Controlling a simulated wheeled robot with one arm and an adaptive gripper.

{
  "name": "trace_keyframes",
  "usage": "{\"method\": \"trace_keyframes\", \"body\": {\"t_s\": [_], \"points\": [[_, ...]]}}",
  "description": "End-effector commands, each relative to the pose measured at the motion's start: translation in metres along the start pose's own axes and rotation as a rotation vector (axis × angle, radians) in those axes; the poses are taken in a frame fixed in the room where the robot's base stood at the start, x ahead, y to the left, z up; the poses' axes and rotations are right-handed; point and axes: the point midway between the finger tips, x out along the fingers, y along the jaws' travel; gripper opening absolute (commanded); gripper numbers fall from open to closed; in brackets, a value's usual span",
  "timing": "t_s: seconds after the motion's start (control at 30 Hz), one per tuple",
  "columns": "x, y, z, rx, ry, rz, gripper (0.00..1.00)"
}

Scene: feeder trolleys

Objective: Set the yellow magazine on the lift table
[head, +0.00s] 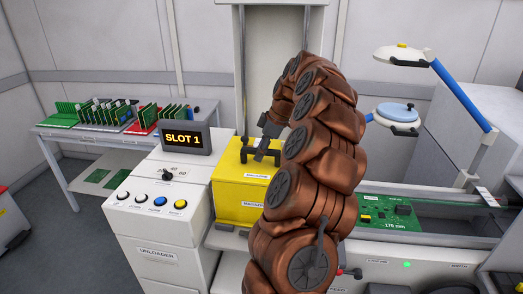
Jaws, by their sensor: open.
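The yellow magazine (232,205) stands upright at the centre of the head view, just right of the unloader cabinet. It is a box with a dark handle (244,151) on top and a white label on its front. My gripper (263,153) is open at the right part of the handle; I cannot tell whether it touches it. My arm hides the magazine's right side. A grey ledge (222,239) shows at the magazine's foot; I cannot tell whether it is the lift table.
The unloader cabinet (160,250) with buttons and a "SLOT 1" display (187,139) stands close on the left. A table (60,150) with racks of green boards is behind it. On the right are a conveyor with a green board (385,211) and a blue-armed lamp (462,93).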

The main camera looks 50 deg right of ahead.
Motion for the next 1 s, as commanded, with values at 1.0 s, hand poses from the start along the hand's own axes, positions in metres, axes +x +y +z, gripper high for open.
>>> {"method": "trace_keyframes", "body": {"t_s": [1.0], "points": [[-0.088,0.002,-0.003,0.002,-0.001,0.005,0.50]]}}
